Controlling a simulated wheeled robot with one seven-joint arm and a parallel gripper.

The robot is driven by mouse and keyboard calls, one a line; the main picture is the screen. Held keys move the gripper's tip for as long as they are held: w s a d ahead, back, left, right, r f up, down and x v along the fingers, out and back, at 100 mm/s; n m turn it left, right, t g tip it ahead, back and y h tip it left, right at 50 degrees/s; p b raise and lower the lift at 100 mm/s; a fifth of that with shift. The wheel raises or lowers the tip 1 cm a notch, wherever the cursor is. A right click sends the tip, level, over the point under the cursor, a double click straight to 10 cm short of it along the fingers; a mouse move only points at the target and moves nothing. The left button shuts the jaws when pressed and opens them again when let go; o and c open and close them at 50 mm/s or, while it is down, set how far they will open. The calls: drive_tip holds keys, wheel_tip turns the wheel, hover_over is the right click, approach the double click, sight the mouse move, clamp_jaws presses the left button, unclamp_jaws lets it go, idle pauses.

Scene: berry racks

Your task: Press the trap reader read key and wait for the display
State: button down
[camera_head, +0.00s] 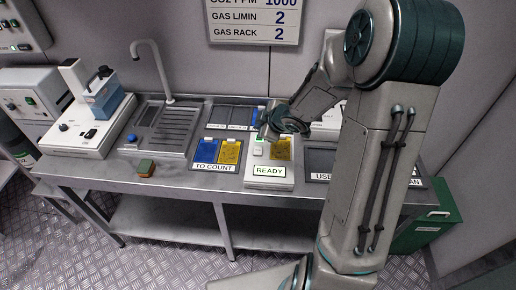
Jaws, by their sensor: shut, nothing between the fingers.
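The trap reader (284,184) is a white device at the front edge of the steel bench, left of my arm. Its display (269,170) reads READY in green. A pale key (258,152) shows on its top left, and a yellow trap card (281,150) lies on its top right. My gripper (266,135) is shut and empty, just behind and above the key, over the back of the reader. The gap between fingertips and key is too small to judge. My gripper hides part of the reader's back.
A tray labelled TO COUNT (213,167) with blue and yellow cards stands left of the reader. A dark tray (319,160) lies to its right, partly behind my arm. A green bin (430,226) stands right.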

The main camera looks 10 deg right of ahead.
sight(260, 152)
idle(0.3)
wheel_tip(260, 152, down, 9)
drive_tip(key=b, duration=0.8)
drive_tip(key=shift+r+b, duration=0.1)
drive_tip(key=shift+b, duration=0.3)
idle(1.4)
drive_tip(key=shift+f, duration=0.4)
drive_tip(key=shift+f+b, duration=0.5)
drive_tip(key=shift+b, duration=0.2)
idle(0.3)
idle(0.4)
drive_tip(key=shift+r+p, duration=0.95)
drive_tip(key=shift+p, duration=0.1)
